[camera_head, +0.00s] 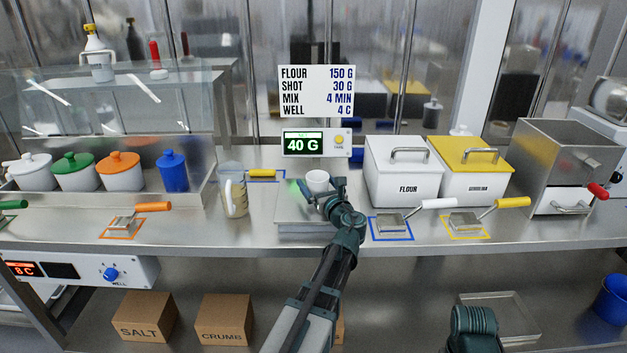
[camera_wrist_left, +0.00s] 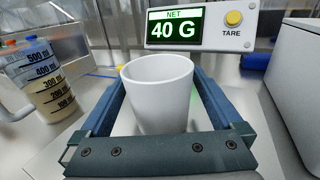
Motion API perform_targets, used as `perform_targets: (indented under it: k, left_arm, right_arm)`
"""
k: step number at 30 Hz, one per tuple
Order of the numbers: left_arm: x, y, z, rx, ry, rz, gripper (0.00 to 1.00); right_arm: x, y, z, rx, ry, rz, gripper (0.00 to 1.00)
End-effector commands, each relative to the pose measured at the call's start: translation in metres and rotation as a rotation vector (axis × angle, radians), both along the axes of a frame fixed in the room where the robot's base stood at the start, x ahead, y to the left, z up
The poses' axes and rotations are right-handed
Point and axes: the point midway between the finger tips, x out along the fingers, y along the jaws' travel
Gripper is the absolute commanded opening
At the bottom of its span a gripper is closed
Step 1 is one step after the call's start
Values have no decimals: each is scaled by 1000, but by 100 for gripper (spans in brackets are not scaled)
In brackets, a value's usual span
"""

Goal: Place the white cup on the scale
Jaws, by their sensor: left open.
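The white cup (camera_head: 317,180) stands upright on the scale's metal plate (camera_head: 293,212). In the left wrist view, the cup (camera_wrist_left: 160,95) sits between the two fingers of my left gripper (camera_head: 321,187). The gripper is open, with a finger on either side of the cup and a visible gap at the sides. The scale display (camera_head: 303,143) reads 40 G, with NET above the number in the left wrist view, beside a yellow TARE button (camera_wrist_left: 233,18). The cup's lower part is hidden behind the gripper's crossbar. My right gripper does not show.
A measuring jug (camera_head: 234,190) stands left of the scale. The white FLOUR bin (camera_head: 404,172) and a yellow-lidded bin (camera_head: 470,170) stand to the right. Scoops with white and yellow handles lie in front of them. Several lidded pots stand at the far left.

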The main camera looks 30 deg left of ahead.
Motion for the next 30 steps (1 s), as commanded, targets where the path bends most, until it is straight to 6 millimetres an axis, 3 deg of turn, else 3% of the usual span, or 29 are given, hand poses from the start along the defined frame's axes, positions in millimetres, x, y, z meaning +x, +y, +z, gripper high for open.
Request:
perform_targets:
  k: [6,15,30]
  left_arm:
    - [-32,-40,0,0,0,-3,100]
    - [-55,-74,0,0,0,0,100]
    - [-59,-81,0,0,0,1,100]
  right_arm:
    - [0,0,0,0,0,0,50]
    - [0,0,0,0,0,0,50]
    - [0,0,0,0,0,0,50]
